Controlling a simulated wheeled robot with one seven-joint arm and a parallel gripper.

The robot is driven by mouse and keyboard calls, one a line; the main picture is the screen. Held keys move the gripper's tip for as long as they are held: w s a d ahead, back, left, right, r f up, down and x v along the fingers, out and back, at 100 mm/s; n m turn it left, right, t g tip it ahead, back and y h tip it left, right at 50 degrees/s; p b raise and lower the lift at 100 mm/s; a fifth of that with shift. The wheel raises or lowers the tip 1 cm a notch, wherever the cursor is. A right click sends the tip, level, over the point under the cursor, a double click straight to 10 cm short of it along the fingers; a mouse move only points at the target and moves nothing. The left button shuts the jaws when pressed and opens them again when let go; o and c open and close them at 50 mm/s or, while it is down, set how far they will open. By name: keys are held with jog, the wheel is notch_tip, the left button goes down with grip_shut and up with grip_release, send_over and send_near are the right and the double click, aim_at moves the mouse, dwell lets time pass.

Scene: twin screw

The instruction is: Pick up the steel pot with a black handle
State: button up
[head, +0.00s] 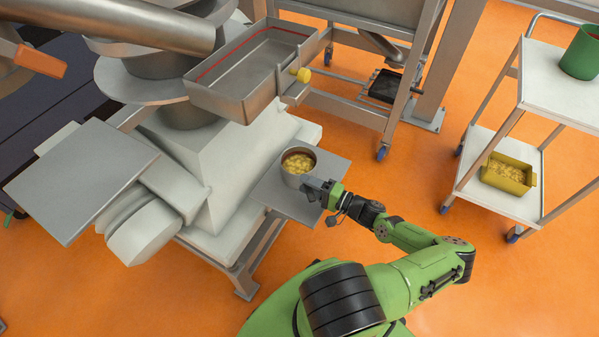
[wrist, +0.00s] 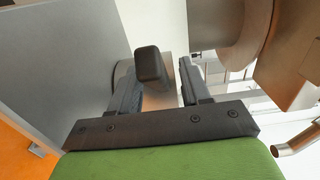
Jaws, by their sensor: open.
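The steel pot (head: 291,178) stands on a small grey shelf (head: 265,185) in the head view and holds yellow pieces. My gripper (head: 310,186) is right beside its near right side, and the handle is hidden there. In the wrist view my gripper (wrist: 158,75) is open, with one finger on each side of the black handle (wrist: 149,63). The handle end shows between the fingers, closer to the left one. Part of the pot's steel wall (wrist: 158,100) shows below the handle. I cannot tell whether a finger touches the handle.
A large grey machine with a steel tray (head: 240,85) rises behind and left of the pot. A white trolley (head: 545,80) at right carries a green container (head: 580,55) and a yellow box (head: 507,174). Orange floor is clear between the shelf and the trolley.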

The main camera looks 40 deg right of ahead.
grip_shut()
dwell(0.3)
